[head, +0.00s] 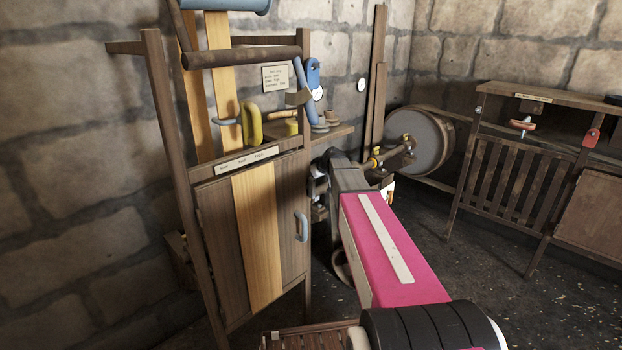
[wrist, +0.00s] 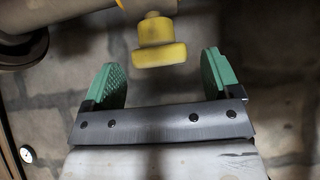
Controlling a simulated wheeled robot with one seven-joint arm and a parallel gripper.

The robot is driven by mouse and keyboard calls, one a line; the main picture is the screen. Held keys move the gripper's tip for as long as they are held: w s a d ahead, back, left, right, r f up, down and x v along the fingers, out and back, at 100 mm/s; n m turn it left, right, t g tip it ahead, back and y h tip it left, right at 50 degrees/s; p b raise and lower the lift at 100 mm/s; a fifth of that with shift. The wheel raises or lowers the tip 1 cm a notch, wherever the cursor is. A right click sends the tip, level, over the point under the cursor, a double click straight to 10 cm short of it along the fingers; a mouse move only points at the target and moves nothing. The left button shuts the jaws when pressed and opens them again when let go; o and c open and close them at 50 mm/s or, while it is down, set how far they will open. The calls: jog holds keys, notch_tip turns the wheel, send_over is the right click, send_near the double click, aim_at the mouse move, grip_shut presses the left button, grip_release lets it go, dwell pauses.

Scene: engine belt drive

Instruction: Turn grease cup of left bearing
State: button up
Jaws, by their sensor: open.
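The yellow grease cup (wrist: 160,50) shows in the wrist view at the top middle. It has a wide round cap below a narrower neck. My gripper (wrist: 162,78) is open, its two green fingers apart on either side of the cap with gaps on both sides. The cup sits close to the fingertips' level, and I cannot tell its exact depth between them. In the head view, my arm hides most of the gripper. Small yellow parts show there on a shaft (head: 384,158) beyond my wrist, but I cannot tell which one is this cup.
A large drum (head: 420,140) stands by the back wall. A wooden cabinet (head: 250,240) with a blue handle (head: 301,227) stands close left of my arm. Open floor (head: 460,260) lies between.

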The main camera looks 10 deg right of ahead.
jog(key=v, duration=0.9)
jog(key=shift+s+r, duration=0.25)
jog(key=shift+r, duration=0.05)
jog(key=shift+d, duration=0.15)
